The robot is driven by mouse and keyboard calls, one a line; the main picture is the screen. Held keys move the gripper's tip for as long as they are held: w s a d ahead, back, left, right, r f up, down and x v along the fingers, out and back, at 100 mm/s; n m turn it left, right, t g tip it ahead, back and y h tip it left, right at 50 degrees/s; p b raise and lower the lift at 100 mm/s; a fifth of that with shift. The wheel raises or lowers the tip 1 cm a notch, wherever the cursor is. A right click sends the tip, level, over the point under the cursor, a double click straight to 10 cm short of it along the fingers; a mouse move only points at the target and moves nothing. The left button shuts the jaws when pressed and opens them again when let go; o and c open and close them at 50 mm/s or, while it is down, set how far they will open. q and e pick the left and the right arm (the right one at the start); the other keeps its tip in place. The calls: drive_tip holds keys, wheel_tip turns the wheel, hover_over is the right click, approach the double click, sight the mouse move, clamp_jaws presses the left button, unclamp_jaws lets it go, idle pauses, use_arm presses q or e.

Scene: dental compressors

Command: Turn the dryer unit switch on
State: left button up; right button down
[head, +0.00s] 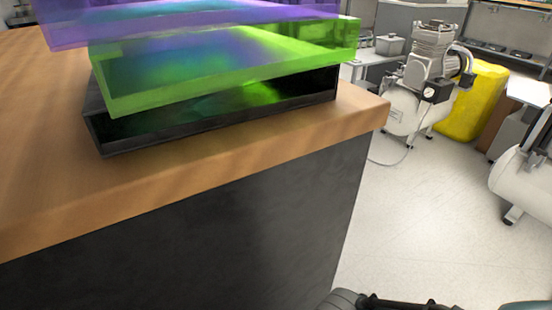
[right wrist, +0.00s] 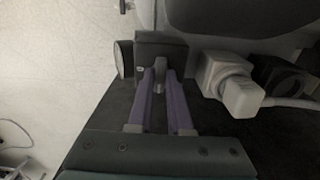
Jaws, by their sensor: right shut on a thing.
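In the right wrist view, a dark box (right wrist: 176,46) with a small grey switch (right wrist: 160,70) on its front lies straight ahead. My right gripper (right wrist: 161,76) has its two purple fingers closed around this switch, one on each side. The fingertips reach up to the box face. Whether the switch is on or off cannot be told. In the head view neither gripper's fingers show; only part of my own arm shows at the bottom right.
A round gauge (right wrist: 124,59) sits left of the box, and a pale fitting (right wrist: 228,82) with a hose sits right. In the head view, a counter (head: 60,200) carries stacked trays (head: 220,110). Compressors (head: 418,85) and a yellow container (head: 475,100) stand beyond open floor (head: 430,215).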

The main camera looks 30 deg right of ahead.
drive_tip(key=shift+n, duration=0.3)
drive_tip(key=c, duration=0.8)
unclamp_jaws()
drive_tip(key=shift+c, duration=0.2)
wheel_tip(320, 180, up, 10)
drive_tip(key=p, duration=0.9)
drive_tip(key=shift+p, duration=0.35)
